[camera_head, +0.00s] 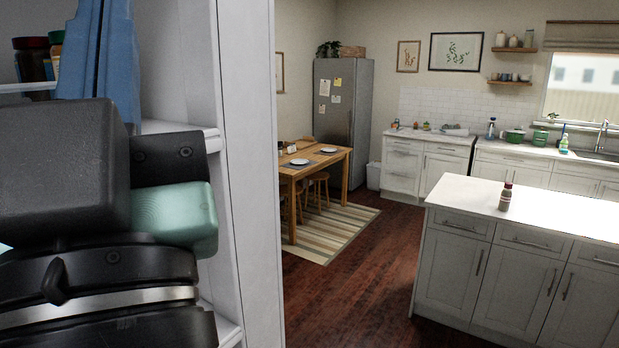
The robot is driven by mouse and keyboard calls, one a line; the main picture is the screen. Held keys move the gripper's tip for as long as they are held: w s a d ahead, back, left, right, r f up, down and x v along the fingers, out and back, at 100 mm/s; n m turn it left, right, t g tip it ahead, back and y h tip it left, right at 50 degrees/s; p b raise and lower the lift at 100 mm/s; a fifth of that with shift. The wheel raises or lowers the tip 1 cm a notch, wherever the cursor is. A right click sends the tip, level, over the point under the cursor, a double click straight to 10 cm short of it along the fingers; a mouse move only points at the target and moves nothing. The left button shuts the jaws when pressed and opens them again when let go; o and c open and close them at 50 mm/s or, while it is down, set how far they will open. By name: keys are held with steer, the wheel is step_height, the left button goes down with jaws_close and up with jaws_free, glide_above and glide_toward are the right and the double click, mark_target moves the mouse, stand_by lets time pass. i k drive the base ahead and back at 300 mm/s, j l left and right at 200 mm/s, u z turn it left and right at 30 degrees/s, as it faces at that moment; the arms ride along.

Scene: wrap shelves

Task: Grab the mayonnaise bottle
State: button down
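No bottle that I can clearly identify as mayonnaise is in view. A small bottle with a brownish body and dark red cap (505,197) stands upright on the white island counter (566,211) at the right, well away from my arm. Large black parts of my arm and gripper (110,215) fill the lower left, close to the camera. A pale teal block (176,214) shows between the black parts; I cannot tell whether it is part of me or a held thing. The fingertips are not clearly visible.
A white shelf unit (251,150) stands right beside my arm. Dark jars (32,60) and a blue cloth-like thing (98,52) are on its upper shelf. A dining table (330,163) with plates stands beyond. The wooden floor (345,275) before the island is clear.

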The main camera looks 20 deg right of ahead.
mark_target(506, 196)
steer(key=i+l, duration=0.3)
steer(key=l, duration=0.15)
steer(key=i+l, duration=0.3)
steer(key=l, duration=0.2)
steer(key=i+l, duration=0.25)
steer(key=l, duration=0.2)
steer(key=i+l+z, duration=0.3)
steer(key=i+l, duration=0.15)
steer(key=i+l+z, duration=0.3)
steer(key=i+l, duration=0.2)
steer(key=l+z, duration=0.1)
steer(key=z, duration=1.15)
